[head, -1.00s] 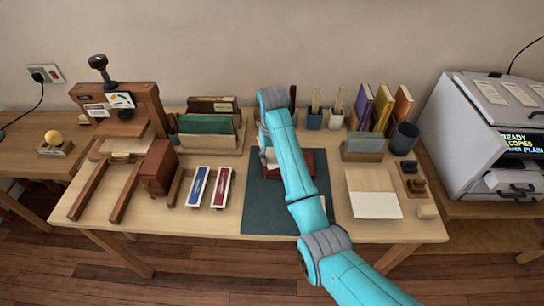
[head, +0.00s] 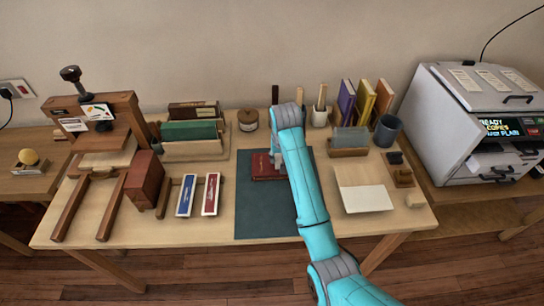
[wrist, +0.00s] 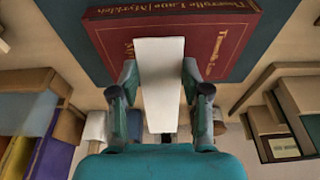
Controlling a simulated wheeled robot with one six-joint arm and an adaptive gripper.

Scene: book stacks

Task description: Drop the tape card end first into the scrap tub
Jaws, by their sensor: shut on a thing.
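The tape card (wrist: 160,85) is a plain off-white strip in the wrist view, between the two fingers of my gripper (wrist: 160,100), which is shut on it. Its wide end overlaps a dark red book with gold lettering (wrist: 215,35); I cannot tell whether it touches. In the head view my gripper (head: 275,158) is over the same red book (head: 266,172), partly hidden by my arm, and the card is hard to make out there. A dark grey-blue round tub (head: 387,130), which looks like the scrap tub, stands upright at the back right, apart from my gripper.
Small dark pieces and a pale pad (head: 363,198) lie at right. The dark mat (head: 265,222) is clear in front. A wooden press (head: 110,125) stands left.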

